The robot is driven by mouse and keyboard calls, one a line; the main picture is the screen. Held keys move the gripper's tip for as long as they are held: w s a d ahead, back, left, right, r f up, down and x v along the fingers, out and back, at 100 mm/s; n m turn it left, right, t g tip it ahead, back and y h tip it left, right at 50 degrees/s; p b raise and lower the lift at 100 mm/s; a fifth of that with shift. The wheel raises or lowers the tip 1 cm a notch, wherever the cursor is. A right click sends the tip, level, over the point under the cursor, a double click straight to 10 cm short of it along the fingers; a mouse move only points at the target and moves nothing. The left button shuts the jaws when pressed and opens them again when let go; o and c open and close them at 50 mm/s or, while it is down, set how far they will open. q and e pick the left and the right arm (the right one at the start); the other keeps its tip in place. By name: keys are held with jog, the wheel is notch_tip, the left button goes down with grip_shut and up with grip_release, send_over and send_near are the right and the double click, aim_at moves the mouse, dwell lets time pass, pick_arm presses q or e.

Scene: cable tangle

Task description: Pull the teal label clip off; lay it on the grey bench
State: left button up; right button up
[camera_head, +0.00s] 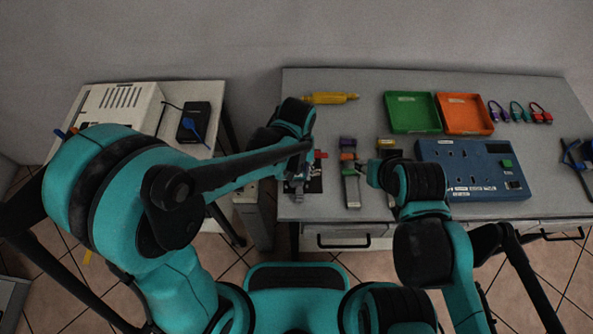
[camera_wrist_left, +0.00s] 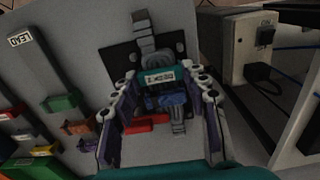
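The teal label clip (camera_wrist_left: 172,76) with a white printed label sits across a grey lead on a black plate (camera_wrist_left: 118,60) in the left wrist view. My left gripper (camera_wrist_left: 162,92) is open, with one finger on each side of the clip and a gap to both. Blue and red parts (camera_wrist_left: 150,121) lie just below the clip, between the fingers. In the head view my left gripper (camera_head: 300,165) is over the black plate, and the arm hides the clip.
A side table (camera_head: 210,95) stands left.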

aim_at(297, 175)
pick_arm(q)
jog(key=shift+o, duration=0.6)
jog(key=shift+c, duration=1.1)
jog(key=shift+r, duration=0.25)
jog(key=shift+r+p, duration=1.95)
jog(key=shift+r, duration=0.25)
